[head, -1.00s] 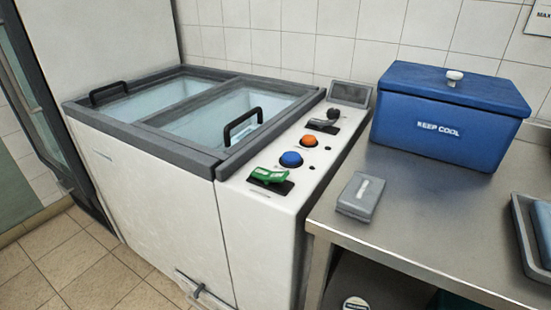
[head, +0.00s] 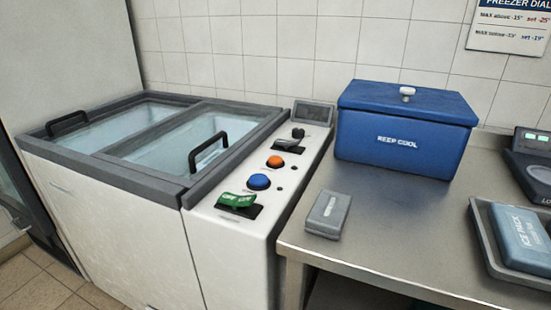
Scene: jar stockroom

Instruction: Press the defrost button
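A chest freezer (head: 110,212) with two sliding glass lids stands at the left, and its control panel runs along its right side. On the panel are a round blue button (head: 259,181) and, just behind it, a round orange button (head: 276,162). A green switch (head: 238,201) sits in front of them, and a dark grey knob (head: 298,133) behind them. I cannot read any label that tells which button is defrost. Neither of my grippers is in view.
A steel counter (head: 400,215) adjoins the freezer's right. It bears a blue "KEEP COOL" box (head: 402,130), a small grey block (head: 328,214), a tray (head: 478,228) with a blue ice pack (head: 522,238), and a dark device (head: 530,170). A freezer dial sign (head: 510,28) hangs behind.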

